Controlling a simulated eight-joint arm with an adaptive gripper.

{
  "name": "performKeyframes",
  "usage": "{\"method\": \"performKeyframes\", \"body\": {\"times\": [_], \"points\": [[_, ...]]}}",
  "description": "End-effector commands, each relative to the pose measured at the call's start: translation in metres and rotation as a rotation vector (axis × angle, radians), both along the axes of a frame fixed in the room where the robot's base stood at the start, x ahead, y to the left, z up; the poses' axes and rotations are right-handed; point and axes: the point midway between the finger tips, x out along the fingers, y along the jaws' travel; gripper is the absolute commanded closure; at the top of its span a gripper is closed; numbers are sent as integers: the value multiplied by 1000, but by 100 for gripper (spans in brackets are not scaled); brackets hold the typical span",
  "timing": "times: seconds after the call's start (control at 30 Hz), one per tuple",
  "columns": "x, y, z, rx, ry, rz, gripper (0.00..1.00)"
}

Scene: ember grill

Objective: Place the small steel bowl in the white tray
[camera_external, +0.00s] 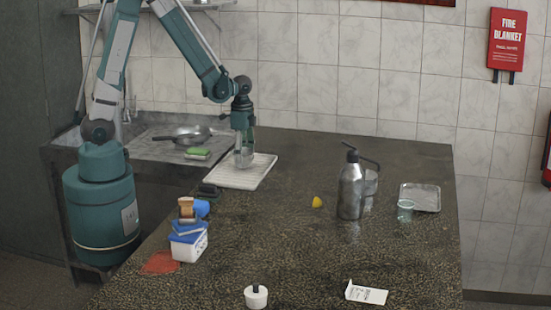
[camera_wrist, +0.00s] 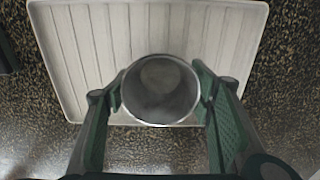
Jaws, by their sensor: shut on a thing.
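The small steel bowl (camera_wrist: 160,90) is between the two fingers of my gripper (camera_wrist: 160,95) in the wrist view, with its round rim facing the camera. My gripper (camera_external: 244,150) is shut on it, and the bowl (camera_external: 243,159) also shows at the fingertips in the external view. The white ribbed tray (camera_external: 260,172) lies flat on the counter under the bowl. In the wrist view the bowl overlaps the near edge of the tray (camera_wrist: 215,40). I cannot tell whether the bowl touches the tray.
A dark object (camera_external: 207,191) lies just left of the tray. A white tub with blue items (camera_external: 188,245) stands nearer the front.

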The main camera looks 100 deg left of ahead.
Motion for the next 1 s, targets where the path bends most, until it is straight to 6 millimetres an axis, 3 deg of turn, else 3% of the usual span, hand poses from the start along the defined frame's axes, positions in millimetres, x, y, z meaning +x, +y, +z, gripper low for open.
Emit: {"method": "performKeyframes", "body": {"times": [0.2, 0.7, 0.73, 0.8, 1.0], "points": [[0, 0, -13, 0, 0, 0, 60], [0, 0, -18, 0, 0, 0, 60], [0, 0, -18, 0, 0, 0, 44], [0, 0, -17, 0, 0, 0, 35], [0, 0, -17, 0, 0, 0, 32]]}}
